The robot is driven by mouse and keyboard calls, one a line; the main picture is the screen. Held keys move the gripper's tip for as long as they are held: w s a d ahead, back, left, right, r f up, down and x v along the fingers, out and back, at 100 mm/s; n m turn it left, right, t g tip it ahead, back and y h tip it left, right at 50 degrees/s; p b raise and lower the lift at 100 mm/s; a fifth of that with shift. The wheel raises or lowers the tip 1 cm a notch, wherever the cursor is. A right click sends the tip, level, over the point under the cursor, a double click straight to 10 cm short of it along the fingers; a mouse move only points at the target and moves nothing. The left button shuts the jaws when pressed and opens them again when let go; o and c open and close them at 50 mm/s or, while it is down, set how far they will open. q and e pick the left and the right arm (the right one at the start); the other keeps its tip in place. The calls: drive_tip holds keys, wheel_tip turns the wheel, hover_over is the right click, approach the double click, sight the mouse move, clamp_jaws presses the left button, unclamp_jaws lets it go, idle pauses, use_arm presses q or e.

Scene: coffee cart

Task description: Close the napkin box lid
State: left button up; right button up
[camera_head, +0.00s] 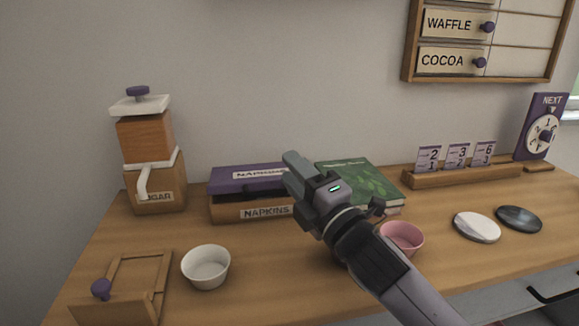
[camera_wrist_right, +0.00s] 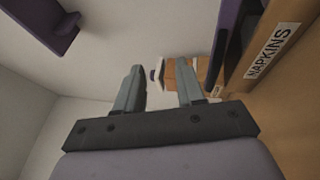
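The napkin box (camera_head: 235,211) stands near the wall, a wooden body with a "NAPKINS" label. Its purple lid (camera_head: 228,180) lies above it, and a dark gap shows between lid and body, so the lid looks partly raised. My right gripper (camera_head: 292,168) is at the box's right end and hides that part of it. In the right wrist view its fingers (camera_wrist_right: 159,88) are apart with nothing between them. The box body (camera_wrist_right: 250,85) and the lid's dark purple edge (camera_wrist_right: 220,62) show at the upper right there. My left gripper is not in view.
A green book (camera_head: 355,180) lies right of the box. The sugar dispenser (camera_head: 147,140) stands left of it. A white bowl (camera_head: 206,268) and a pink bowl (camera_head: 403,237) are in front. A purple piece (camera_wrist_right: 45,25) in the wrist view is unclear.

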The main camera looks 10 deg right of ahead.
drive_tip(key=s+f, duration=0.1)
drive_tip(key=s+d+f+b, duration=0.1)
drive_tip(key=shift+s+d+f, duration=0.3)
drive_tip(key=shift+s+f, duration=0.05)
drive_tip(key=shift+f, duration=0.05)
idle(0.3)
idle(0.4)
